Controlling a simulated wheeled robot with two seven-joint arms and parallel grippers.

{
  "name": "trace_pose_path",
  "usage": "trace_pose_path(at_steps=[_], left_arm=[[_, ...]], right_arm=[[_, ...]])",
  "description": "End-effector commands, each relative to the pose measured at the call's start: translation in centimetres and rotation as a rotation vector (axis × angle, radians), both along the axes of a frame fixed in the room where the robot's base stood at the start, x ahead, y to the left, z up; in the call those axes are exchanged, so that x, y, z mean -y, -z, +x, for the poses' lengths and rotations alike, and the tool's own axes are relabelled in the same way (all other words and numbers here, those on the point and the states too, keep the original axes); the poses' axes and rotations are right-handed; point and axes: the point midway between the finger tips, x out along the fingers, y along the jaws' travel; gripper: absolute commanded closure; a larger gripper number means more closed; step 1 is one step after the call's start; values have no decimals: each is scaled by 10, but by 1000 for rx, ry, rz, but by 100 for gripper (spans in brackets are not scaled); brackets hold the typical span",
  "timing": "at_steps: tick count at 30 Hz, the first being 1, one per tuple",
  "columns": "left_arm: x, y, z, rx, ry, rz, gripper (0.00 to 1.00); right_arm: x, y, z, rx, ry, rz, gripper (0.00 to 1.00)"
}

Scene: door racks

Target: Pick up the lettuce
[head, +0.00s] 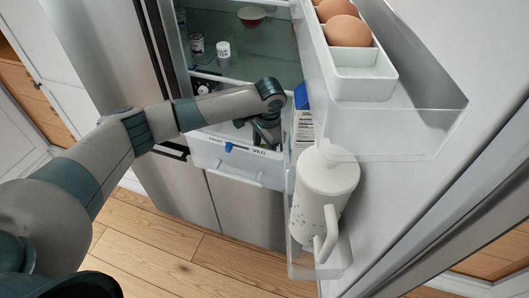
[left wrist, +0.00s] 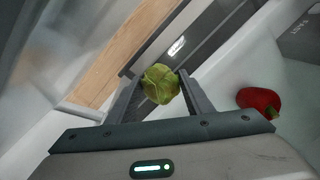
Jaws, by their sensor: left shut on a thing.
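The lettuce (left wrist: 160,84) is a small green-yellow head in the left wrist view. My left gripper (left wrist: 158,90) is shut on it, with one finger at each side. In the head view my left arm reaches into the open fridge, and the left gripper (head: 268,132) is low over the VEG drawer. The lettuce cannot be made out clearly in the head view. My right gripper is not in view.
A red pepper (left wrist: 260,101) lies in the white drawer beside the gripper. The VEG drawer (head: 238,167) is pulled out. The open fridge door at right holds eggs (head: 347,31), a white jug (head: 322,190) and a blue-white carton (head: 303,122), close to my left wrist.

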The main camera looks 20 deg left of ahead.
Motion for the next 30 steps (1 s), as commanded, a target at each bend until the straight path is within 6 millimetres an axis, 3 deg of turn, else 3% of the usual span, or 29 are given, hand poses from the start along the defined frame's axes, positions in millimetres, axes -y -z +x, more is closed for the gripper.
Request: trace_pose_path(at_steps=[8,14,20,30], left_arm=[[0,-4,0,1,0,-1,75],[0,-22,1,2,0,-1,75],[1,-57,1,4,1,-2,75],[0,-133,1,4,1,-2,75]], right_arm=[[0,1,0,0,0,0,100],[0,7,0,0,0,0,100],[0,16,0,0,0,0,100],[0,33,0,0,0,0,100]])
